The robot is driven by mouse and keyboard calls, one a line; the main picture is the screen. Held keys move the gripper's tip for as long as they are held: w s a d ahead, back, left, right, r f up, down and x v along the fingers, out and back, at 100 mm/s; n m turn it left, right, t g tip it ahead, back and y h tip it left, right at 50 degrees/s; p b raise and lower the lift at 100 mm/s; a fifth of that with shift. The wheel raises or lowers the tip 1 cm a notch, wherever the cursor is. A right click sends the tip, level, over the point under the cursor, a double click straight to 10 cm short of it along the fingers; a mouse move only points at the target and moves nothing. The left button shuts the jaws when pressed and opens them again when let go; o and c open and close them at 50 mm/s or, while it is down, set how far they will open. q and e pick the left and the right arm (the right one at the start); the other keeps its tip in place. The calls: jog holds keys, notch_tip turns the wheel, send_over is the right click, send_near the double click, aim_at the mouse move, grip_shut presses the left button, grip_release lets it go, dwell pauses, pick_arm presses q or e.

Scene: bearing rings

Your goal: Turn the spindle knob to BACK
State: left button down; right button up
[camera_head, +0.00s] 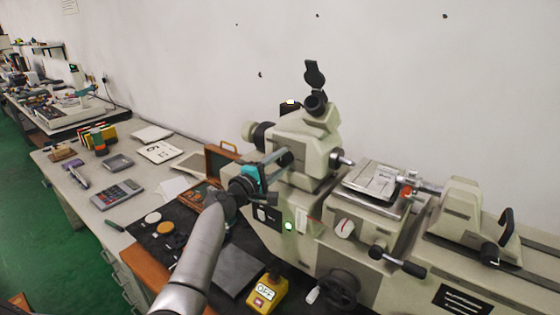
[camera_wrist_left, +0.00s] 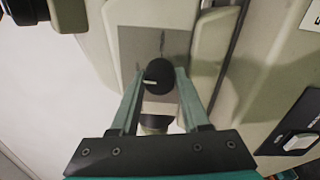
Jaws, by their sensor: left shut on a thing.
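The spindle knob (camera_wrist_left: 158,77) is a round black knob with a short white line. In the left wrist view it sits on a grey plate (camera_wrist_left: 155,42) on the machine's pale housing, and its white line lies toward the left. My left gripper (camera_wrist_left: 160,80) has one finger on each side of the knob and is shut on it. In the head view my left gripper (camera_head: 278,160) reaches in from the lower left to the side of the machine's headstock (camera_head: 308,150), where fingers and shadow make the knob hard to make out. The plate's lettering is not readable. My right gripper is not in view.
A green lamp (camera_head: 288,226) shines on the machine's front. A red-marked dial (camera_head: 344,228), a crank handle (camera_head: 413,269) and a handwheel (camera_head: 338,288) stick out nearby. A yellow box marked OFF (camera_head: 266,293) stands below. A calculator (camera_head: 117,194) lies on the bench at left.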

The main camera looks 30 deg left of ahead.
pick_arm(q)
jog(key=shift+n, duration=0.3)
jog(key=shift+c, duration=1.9)
grip_release()
jog(key=shift+f, duration=0.1)
jog(key=shift+s+d+f, duration=0.1)
jog(key=shift+f, duration=0.05)
